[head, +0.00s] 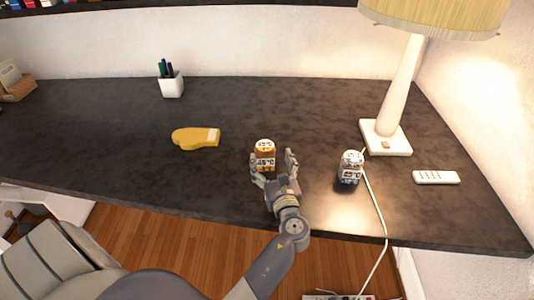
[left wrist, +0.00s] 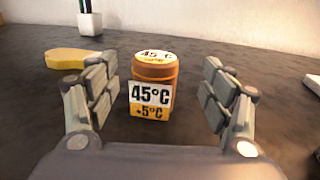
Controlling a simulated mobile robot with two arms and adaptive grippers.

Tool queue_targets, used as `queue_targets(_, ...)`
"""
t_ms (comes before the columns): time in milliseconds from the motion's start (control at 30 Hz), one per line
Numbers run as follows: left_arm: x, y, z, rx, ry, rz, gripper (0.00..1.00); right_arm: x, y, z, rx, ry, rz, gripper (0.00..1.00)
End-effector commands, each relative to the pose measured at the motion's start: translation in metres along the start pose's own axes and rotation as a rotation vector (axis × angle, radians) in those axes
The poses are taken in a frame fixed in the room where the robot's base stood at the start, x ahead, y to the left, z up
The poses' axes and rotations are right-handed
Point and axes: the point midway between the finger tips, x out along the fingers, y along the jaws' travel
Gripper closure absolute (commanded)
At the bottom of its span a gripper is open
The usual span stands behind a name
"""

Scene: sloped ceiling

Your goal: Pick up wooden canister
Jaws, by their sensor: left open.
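The wooden canister (head: 265,150), orange-brown with a pale lid, stands upright on the dark desk. In the left wrist view the canister (left wrist: 154,72) is centred, with a "45°C" label on its lid and front. My left gripper (head: 273,166) is open at the canister's near side. In the left wrist view its fingers (left wrist: 158,88) stand left and right of the canister, with a gap on each side. The fingers do not appear to touch it. My right gripper is not in view.
A grey labelled canister (head: 350,168) stands to the right beside a white cable (head: 377,205). A lamp (head: 397,100), a white remote (head: 436,177), a yellow mitt (head: 195,138) and a pen cup (head: 172,86) are on the desk (head: 110,140). The desk's middle back is clear.

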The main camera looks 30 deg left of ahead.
Motion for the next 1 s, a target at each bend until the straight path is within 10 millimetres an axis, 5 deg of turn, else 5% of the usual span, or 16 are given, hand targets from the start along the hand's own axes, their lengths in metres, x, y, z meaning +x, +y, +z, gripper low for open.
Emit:
queue_targets(500,0.059,0.004,-0.006,-0.001,0.000,0.002,0.26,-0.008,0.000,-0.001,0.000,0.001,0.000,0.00)
queue_targets(800,0.065,0.004,-0.007,-0.002,0.001,0.002,0.26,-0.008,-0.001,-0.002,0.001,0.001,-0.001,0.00)
queue_targets(1000,0.065,0.004,-0.007,-0.002,0.001,0.003,0.69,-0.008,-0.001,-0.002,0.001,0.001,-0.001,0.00)
